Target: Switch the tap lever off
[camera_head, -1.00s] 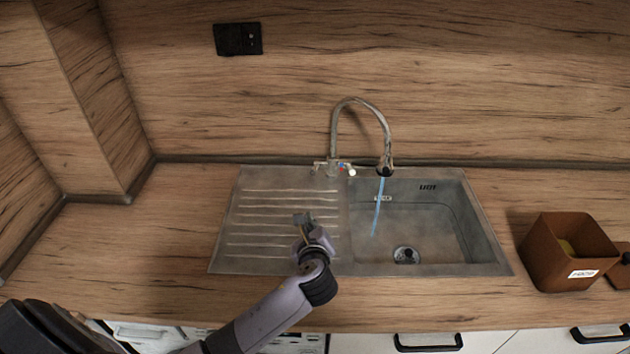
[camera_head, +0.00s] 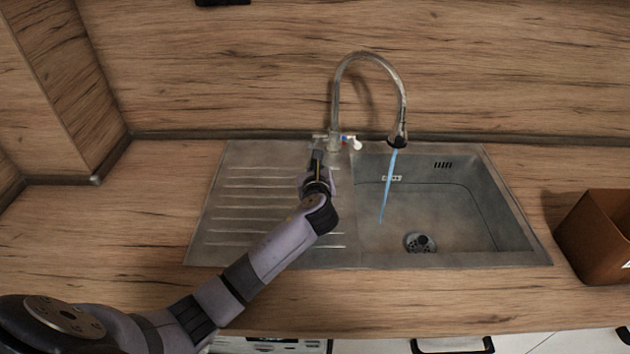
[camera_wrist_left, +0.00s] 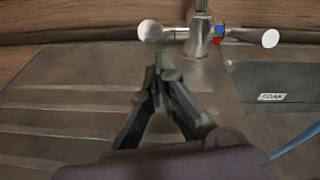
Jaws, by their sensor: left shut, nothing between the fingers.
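The tap (camera_head: 370,58) has a tall curved spout at the back of the sink, and a blue stream of water (camera_head: 388,187) runs from it into the basin. Its base carries a lever on each side. The right lever (camera_head: 352,142) has a white end beside red and blue marks; it also shows in the left wrist view (camera_wrist_left: 269,38). The left lever (camera_wrist_left: 152,31) has a round pale end. My left gripper (camera_head: 317,158) is shut and empty over the drainboard, just in front of the left lever. In the left wrist view its fingertips (camera_wrist_left: 162,66) appear below that lever, with a gap. My right gripper is out of view.
The metal sink has a ribbed drainboard (camera_head: 240,215) on the left and a basin (camera_head: 460,215) with a drain on the right. A brown box (camera_head: 595,238) stands on the counter at far right. The counter (camera_head: 100,225) left of the sink is clear.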

